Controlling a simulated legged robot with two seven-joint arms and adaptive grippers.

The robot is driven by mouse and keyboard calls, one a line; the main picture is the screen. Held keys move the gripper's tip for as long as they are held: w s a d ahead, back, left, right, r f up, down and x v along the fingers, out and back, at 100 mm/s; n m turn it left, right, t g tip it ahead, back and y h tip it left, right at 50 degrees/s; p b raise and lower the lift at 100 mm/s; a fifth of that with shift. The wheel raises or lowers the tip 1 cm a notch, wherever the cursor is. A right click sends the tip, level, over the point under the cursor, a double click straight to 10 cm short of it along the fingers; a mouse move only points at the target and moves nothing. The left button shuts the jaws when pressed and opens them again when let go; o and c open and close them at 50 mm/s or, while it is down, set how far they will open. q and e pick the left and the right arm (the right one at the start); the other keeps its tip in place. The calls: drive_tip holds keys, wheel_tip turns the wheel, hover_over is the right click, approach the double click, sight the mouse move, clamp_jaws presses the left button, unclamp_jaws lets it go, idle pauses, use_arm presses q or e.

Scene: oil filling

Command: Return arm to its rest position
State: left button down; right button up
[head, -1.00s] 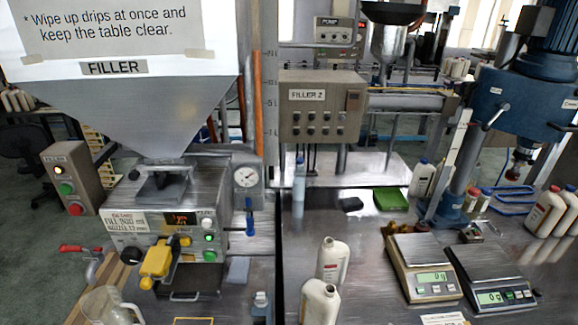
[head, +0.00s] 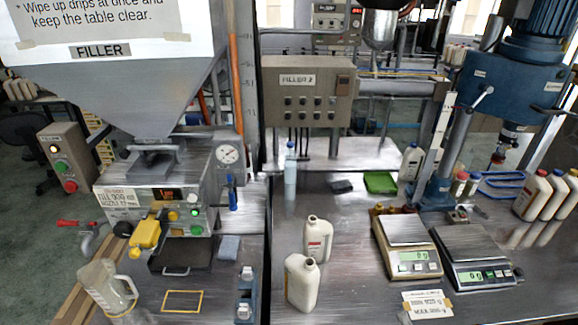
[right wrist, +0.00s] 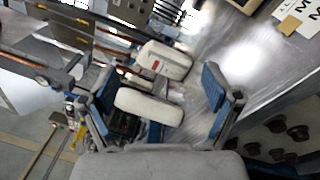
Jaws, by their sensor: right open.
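My right gripper (right wrist: 158,88) shows in the right wrist view, with its two blue-padded fingers spread apart. Two white bottles show between the fingers in that view: the one with a red label (right wrist: 164,60) and a nearer one (right wrist: 148,105). I see no sign of the fingers touching either bottle. In the head view two white bottles stand upright on the steel table, one behind (head: 318,240) and one in front (head: 301,283). I cannot make out my right gripper clearly in the head view. My left gripper is in neither view.
The filler (head: 155,212) stands at the left, with a clear jug (head: 108,288) before it. A blue holder (head: 244,292) stands left of the bottles. Two scales (head: 407,232) (head: 478,243) and a blue press (head: 505,95) stand at the right.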

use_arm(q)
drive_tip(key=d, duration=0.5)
use_arm(e)
drive_tip(key=s+d+f+m+g+h, duration=0.2)
drive_tip(key=s+f+m+g+h, duration=0.15)
drive_tip(key=f+m, duration=0.35)
drive_tip(key=s+d+f+m+g+h, duration=0.2)
drive_tip(key=s+f+m+g, duration=0.15)
drive_tip(key=f+m, duration=0.35)
drive_tip(key=s+a+f+m+g+y, duration=0.2)
drive_tip(key=s+a+f+m+g, duration=0.25)
drive_tip(key=s+a, duration=0.25)
drive_tip(key=s+a+f+m+g+y, duration=0.1)
drive_tip(key=s+a+f+m+g, duration=0.35)
drive_tip(key=s+a, duration=0.25)
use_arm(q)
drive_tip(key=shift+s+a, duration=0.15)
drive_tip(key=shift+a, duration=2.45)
use_arm(e)
drive_tip(key=s+f, duration=0.2)
drive_tip(key=f, duration=1.1)
drive_tip(key=s+d+f, duration=0.1)
drive_tip(key=s+f, duration=0.1)
drive_tip(key=f, duration=1.2)
drive_tip(key=shift+d+g, duration=0.25)
drive_tip(key=shift+g, duration=0.15)
